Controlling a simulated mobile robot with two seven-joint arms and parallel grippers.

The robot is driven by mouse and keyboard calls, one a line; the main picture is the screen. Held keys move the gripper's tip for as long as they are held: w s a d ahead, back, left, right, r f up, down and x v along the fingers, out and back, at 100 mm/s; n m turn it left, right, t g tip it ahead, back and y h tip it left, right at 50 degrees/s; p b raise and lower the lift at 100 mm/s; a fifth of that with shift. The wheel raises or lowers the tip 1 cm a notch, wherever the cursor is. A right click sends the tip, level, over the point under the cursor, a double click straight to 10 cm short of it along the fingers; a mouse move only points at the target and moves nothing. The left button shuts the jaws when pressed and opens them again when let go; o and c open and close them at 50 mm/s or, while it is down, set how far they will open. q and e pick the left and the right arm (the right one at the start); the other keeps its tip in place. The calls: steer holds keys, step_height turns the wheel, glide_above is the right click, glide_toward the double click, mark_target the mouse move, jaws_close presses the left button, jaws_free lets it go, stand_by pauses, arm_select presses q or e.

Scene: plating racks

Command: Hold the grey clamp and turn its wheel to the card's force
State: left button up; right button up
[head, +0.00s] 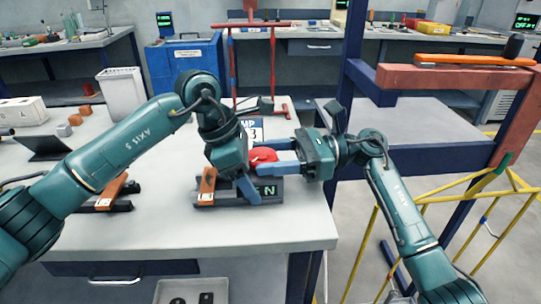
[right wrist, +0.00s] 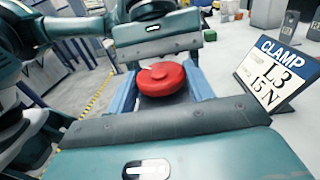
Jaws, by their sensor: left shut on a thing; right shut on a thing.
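The grey clamp (head: 225,199) is a dark grey body on the near part of the white table, with an orange block at its left end. Its display shows a green N; any digits are hidden by my left gripper. My left gripper (head: 240,182) reaches down from above and is shut on the clamp. The red wheel (head: 262,155) is between the blue fingers of my right gripper (head: 274,157), which is shut on it. The wheel also shows in the right wrist view (right wrist: 162,79).
A second dark clamp-like piece with an orange block (head: 116,190) lies left, beneath my left arm. A red stand (head: 272,70) rises behind the card. A blue and red frame (head: 470,80) and yellow rails (head: 470,205) are at the right. The table's front is mostly clear.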

steer(key=shift+s+m+t, duration=0.1)
steer(key=shift+m+t, duration=0.8)
steer(key=shift+t, duration=0.5)
steer(key=o, duration=1)
steer(key=d, duration=0.8)
steer(key=s+d, duration=0.1)
steer(key=d, duration=0.3)
